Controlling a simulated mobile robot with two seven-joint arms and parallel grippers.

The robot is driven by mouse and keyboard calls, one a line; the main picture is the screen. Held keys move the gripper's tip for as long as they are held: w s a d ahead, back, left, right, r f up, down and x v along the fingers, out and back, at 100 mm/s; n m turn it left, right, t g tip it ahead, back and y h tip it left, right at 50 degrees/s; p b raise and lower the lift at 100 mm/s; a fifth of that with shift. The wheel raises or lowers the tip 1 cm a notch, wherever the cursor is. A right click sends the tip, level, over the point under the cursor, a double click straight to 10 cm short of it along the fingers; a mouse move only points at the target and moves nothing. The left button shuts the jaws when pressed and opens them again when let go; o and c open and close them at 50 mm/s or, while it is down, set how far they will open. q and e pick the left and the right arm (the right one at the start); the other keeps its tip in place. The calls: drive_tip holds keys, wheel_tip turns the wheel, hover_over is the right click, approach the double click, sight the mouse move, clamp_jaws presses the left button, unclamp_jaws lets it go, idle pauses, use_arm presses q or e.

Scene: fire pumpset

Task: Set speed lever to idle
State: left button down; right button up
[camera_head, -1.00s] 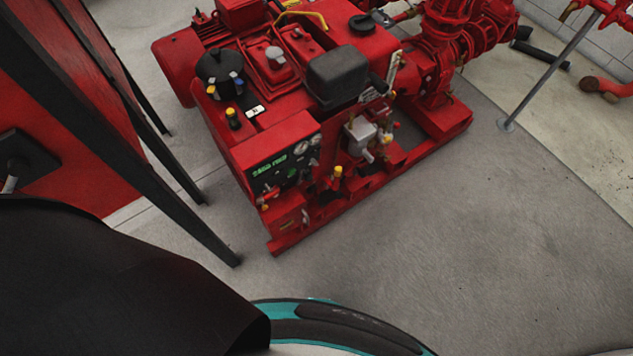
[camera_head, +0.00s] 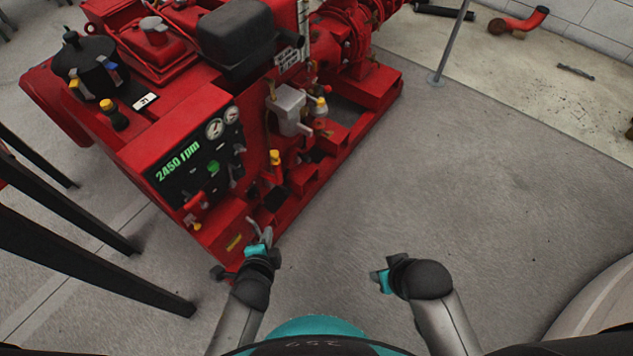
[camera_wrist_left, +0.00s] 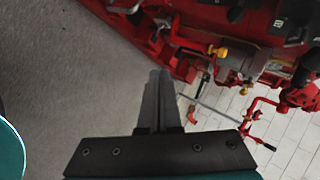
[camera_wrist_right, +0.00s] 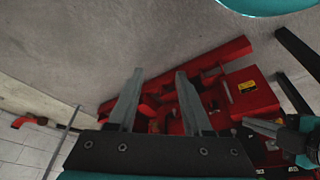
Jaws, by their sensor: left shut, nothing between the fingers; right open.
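The red pumpset's control panel (camera_head: 195,165) faces me in the head view, its green display reading 2450 rpm. A red-handled lever (camera_head: 195,201) sticks out at the panel's lower left, and a yellow-capped handle (camera_head: 275,158) stands to the panel's right. I cannot tell which is the speed lever. My left gripper (camera_head: 260,228) is in front of the pumpset's lower corner, below the panel; in the left wrist view its fingers (camera_wrist_left: 160,75) are together and empty. My right gripper (camera_head: 378,278) is over bare floor to the right; its fingers (camera_wrist_right: 159,75) are apart and empty in the right wrist view.
The red base frame (camera_head: 335,150) runs along the pumpset's near side. Dark posts (camera_head: 90,270) stand at the left. A grey pole (camera_head: 455,40) stands at the back right. The concrete floor (camera_head: 450,180) to the right is clear.

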use_arm(q)
drive_tip(key=w+r+m+t+y+b, duration=0.1)
drive_tip(key=w+r+m+t+b, duration=0.2)
drive_tip(key=w+b, duration=0.4)
drive_tip(key=shift+a+r+m+t, duration=0.3)
drive_tip(key=shift+a+r+m, duration=0.2)
drive_tip(key=shift+m, duration=0.3)
use_arm(e)
drive_tip(key=shift+t, duration=0.6)
drive_tip(key=shift+w+r, duration=0.15)
drive_tip(key=shift+r, duration=2.15)
use_arm(q)
drive_tip(key=shift+d, duration=0.1)
